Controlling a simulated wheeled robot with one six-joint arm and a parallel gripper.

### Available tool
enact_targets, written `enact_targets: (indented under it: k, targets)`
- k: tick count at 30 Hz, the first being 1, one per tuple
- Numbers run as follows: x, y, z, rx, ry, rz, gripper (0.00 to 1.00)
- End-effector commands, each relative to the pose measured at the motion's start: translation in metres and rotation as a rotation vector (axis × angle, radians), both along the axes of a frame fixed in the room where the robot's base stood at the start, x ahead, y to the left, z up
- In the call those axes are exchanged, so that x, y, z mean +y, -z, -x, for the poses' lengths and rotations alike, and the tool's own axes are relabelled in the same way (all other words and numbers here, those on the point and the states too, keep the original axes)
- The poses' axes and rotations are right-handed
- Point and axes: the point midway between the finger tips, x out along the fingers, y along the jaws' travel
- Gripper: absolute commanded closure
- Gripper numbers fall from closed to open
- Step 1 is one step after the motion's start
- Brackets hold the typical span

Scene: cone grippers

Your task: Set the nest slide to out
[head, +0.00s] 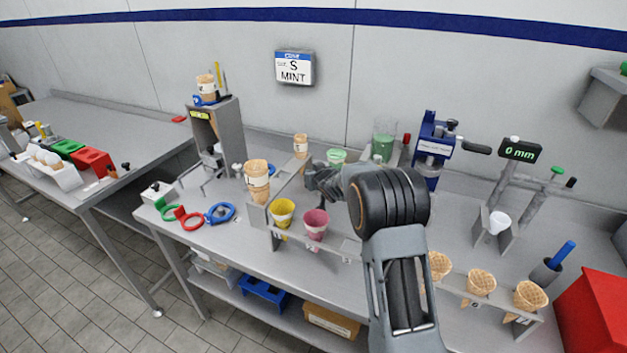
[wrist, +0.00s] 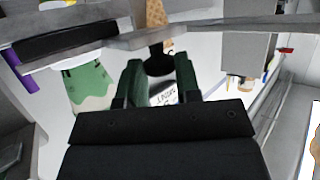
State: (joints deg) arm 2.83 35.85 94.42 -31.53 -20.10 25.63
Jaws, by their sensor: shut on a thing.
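In the wrist view my two dark green fingers (wrist: 160,72) are closed on a dark round knob (wrist: 158,63). A waffle cone (wrist: 156,14) shows just past the knob. The knob appears to belong to the nest slide, but the slide's body and its position are hidden behind my gripper and arm in the head view. A cup with green drips (wrist: 90,85) is beside the fingers in the wrist view.
A tall wrapped cone (head: 257,181) stands to the left. A grey dispenser (head: 228,130) is further left. A blue press (head: 431,150) stands right of my arm.

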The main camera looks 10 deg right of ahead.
Motion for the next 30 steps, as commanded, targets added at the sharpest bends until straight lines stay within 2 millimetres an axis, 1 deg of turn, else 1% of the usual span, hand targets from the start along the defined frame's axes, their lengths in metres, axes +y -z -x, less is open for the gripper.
enact_targets:
  k: [11, 12, 18, 19, 26, 30]
  targets:
    - [0.0042, 0.0, -0.0017, -0.001, -0.004, 0.0, 1.0]
    - [0.0046, -0.0001, -0.0017, -0.001, -0.004, 0.0, 0.67]
    - [0.003, -0.0003, -0.0017, -0.002, -0.002, 0.0, 0.48]
    - [0.0028, -0.0004, -0.0016, -0.001, -0.002, 0.0, 0.45]
    - [0.0001, -0.0007, -0.001, -0.001, 0.001, 0.0, 0.45]
    - [-0.0012, -0.005, 0.008, -0.003, 0.002, 0.0, 0.45]
